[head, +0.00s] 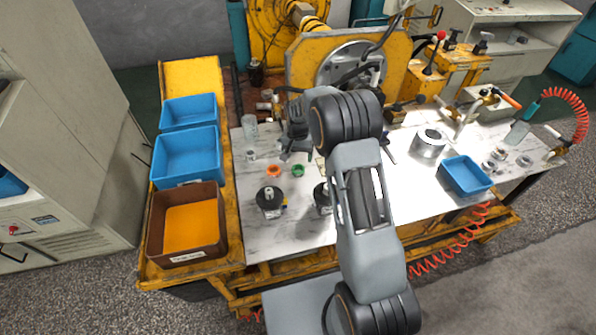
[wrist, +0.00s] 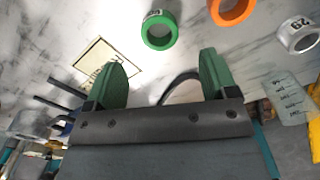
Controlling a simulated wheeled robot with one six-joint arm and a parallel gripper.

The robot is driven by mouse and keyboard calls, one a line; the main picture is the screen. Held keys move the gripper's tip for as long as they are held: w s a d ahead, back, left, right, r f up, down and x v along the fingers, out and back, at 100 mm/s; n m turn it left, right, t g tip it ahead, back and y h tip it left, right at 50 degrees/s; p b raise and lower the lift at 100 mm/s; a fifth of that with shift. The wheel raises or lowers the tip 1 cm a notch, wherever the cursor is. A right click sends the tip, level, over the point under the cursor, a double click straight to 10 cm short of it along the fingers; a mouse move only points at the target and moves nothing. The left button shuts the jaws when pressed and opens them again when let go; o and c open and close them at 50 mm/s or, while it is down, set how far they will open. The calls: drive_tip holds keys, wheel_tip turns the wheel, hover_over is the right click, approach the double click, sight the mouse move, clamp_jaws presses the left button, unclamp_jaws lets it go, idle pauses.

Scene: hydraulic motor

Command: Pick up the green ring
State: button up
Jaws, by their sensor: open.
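The green ring (head: 298,170) lies on the white marbled tabletop (head: 250,225), just right of an orange ring (head: 274,170). In the wrist view the green ring (wrist: 159,30) shows at the top, with a small pale label on its rim. It lies ahead of my gripper (wrist: 162,75), roughly in line with the gap between the green fingertips. My gripper (head: 296,152) is open, with nothing between its fingers. It hovers near the ring and does not appear to touch it. My arm hides part of the table to the right.
The orange ring (wrist: 232,10) is close beside the green one. A labelled metal ring (wrist: 297,35) and a clear beaker (wrist: 288,100) are at the right in the wrist view. A dark-topped part (head: 269,200) stands in front. Blue bins (head: 185,155) are at the left.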

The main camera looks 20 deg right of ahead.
sight(298, 168)
drive_tip(key=shift+s+f, duration=0.1)
drive_tip(key=shift+f, duration=3.5)
drive_tip(key=c, duration=1)
